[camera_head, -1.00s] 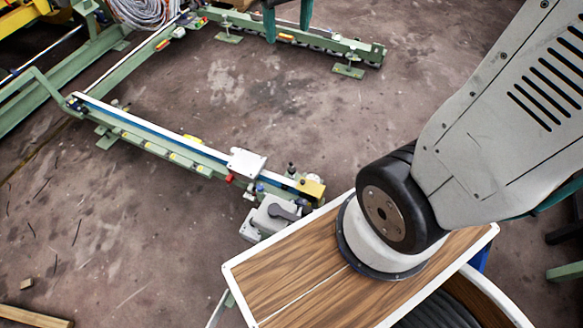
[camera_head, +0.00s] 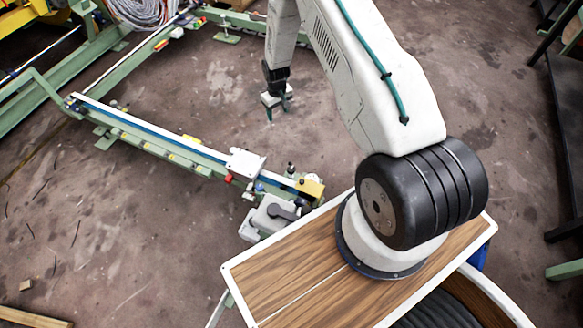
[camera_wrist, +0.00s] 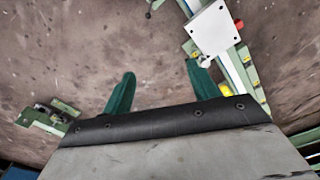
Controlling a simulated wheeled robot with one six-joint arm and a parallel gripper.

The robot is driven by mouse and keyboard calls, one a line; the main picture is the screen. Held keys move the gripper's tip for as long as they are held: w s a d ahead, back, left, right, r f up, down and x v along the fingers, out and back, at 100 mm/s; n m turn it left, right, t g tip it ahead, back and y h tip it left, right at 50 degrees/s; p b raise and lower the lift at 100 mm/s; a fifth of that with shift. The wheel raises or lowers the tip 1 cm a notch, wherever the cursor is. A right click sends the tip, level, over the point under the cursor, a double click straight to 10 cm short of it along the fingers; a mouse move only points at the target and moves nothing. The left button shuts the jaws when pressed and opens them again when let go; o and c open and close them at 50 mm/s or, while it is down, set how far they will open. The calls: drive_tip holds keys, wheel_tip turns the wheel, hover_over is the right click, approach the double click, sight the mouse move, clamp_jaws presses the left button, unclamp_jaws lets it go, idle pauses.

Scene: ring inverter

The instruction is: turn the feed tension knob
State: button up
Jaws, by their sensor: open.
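My gripper (camera_head: 277,110) hangs above the floor inside the green frame, apart from it. In the wrist view its two green fingers stand wide apart with bare floor between them, so my gripper (camera_wrist: 160,70) is open and empty. A white box (camera_head: 245,163) sits on the green rail, left of and below my gripper in the head view. It also shows in the wrist view (camera_wrist: 213,28), beyond the right finger, with a small pale round part (camera_wrist: 205,61) at its near edge. I cannot tell whether that part is the feed tension knob.
The green rail (camera_head: 150,133) runs beside the white box. A red part (camera_head: 228,179) and a yellow block (camera_head: 311,187) are near it, with a grey unit with a dark lever (camera_head: 272,214). A wooden-topped platform (camera_head: 275,265) carries my arm. The floor inside the frame is clear.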

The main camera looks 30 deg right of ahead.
hover_over(291, 168)
wheel_tip(291, 168, down, 23)
drive_tip(key=shift+s+a, duration=0.1)
wheel_tip(291, 168, down, 7)
drive_tip(key=shift+s+r, duration=0.1)
drive_tip(key=shift+f, duration=0.65)
drive_tip(key=c, duration=1)
